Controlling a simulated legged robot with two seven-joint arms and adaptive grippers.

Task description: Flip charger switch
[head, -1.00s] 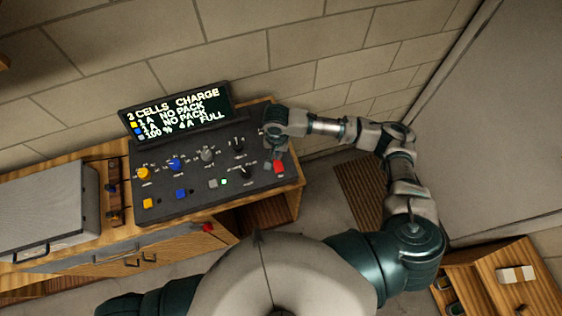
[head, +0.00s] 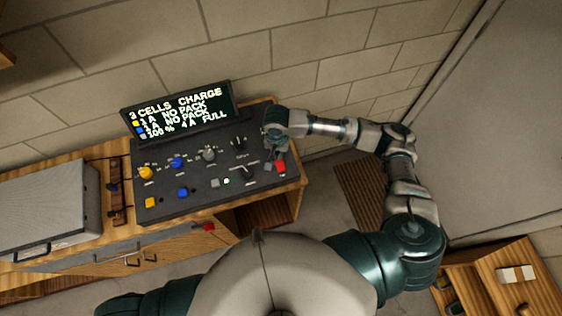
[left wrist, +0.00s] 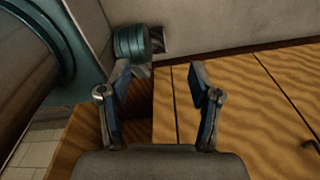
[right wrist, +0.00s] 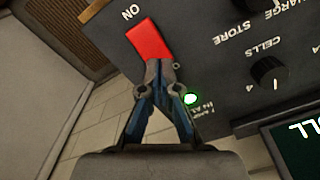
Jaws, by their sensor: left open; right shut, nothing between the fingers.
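The charger (head: 200,200) is a dark sloped panel with knobs and coloured buttons. Its red switch (head: 281,167) sits at the panel's right side; in the right wrist view the red switch (right wrist: 149,40) is beside the word ON. My right gripper (head: 274,155) is shut and empty. In the right wrist view its closed fingertips (right wrist: 160,66) are at the switch's lower edge and overlap it; I cannot tell whether they touch. A green lamp (right wrist: 190,98) glows beside the fingers. My left gripper (left wrist: 160,70) is open and empty in the left wrist view.
The charger display (head: 178,110) is lit and reads "3 cells charge", "no pack" and "100 % 4 A full". A grey case (head: 45,210) stands left of the charger on the wooden bench. A block wall is behind. A wooden unit (head: 510,285) is at lower right.

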